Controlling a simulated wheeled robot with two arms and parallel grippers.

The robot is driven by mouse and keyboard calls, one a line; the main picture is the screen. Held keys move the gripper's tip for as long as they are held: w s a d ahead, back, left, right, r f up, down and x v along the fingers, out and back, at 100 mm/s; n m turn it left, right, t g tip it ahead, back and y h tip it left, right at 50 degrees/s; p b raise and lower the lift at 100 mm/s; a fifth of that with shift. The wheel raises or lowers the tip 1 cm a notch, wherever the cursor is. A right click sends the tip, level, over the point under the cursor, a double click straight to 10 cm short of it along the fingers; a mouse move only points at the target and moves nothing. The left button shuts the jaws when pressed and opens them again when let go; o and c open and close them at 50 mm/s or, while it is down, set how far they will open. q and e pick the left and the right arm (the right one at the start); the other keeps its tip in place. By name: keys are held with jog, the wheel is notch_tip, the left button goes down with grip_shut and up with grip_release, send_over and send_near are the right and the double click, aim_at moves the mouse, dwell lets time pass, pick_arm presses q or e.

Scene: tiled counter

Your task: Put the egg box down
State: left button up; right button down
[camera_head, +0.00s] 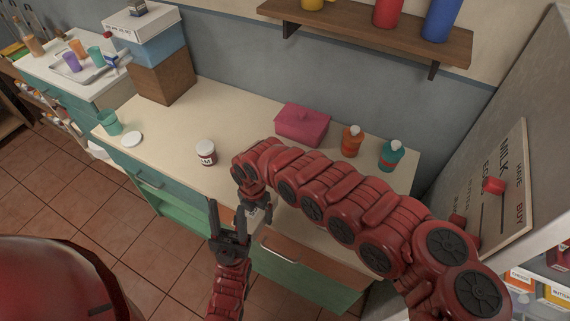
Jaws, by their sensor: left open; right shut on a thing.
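A pink lidded box (302,125), which may be the egg box, sits upright on the cream counter (235,120) near the back wall. No gripper touches it. My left gripper (227,208) points up in front of the counter's front edge, with its dark fingers apart and empty. My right arm reaches across the counter from the right and bends down. Its gripper (255,211) is beside my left gripper, near the front edge. It is shut on a small pale thing, mostly hidden by the fingers, and I cannot tell what it is.
A lidded jar (206,153), a white disc (132,139) and a green cup (110,122) stand left on the counter. Orange (352,141) and teal (391,154) bottles stand right. Stacked boxes (163,78) fill the back left corner. Counter between jar and pink box is clear.

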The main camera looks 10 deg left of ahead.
jog(key=w+d+r+m+b, duration=0.3)
jog(key=w+d+r+m, duration=0.1)
jog(key=w+d+m, duration=0.4)
jog(key=w+d+r+m+b, duration=0.35)
jog(key=w+d+m, duration=0.25)
jog(key=d+m, duration=0.25)
jog(key=w+d+r+m+b, duration=0.1)
jog(key=d+r+m, duration=0.3)
jog(key=d+m, duration=0.4)
jog(key=w+d+r+m+b, duration=0.1)
jog(key=d+r+m, duration=0.4)
jog(key=d+m, duration=0.2)
jog(key=shift+w+d+r+m+b, duration=0.3)
jog(key=shift+w+d+m, duration=0.05)
jog(key=shift+d, duration=0.55)
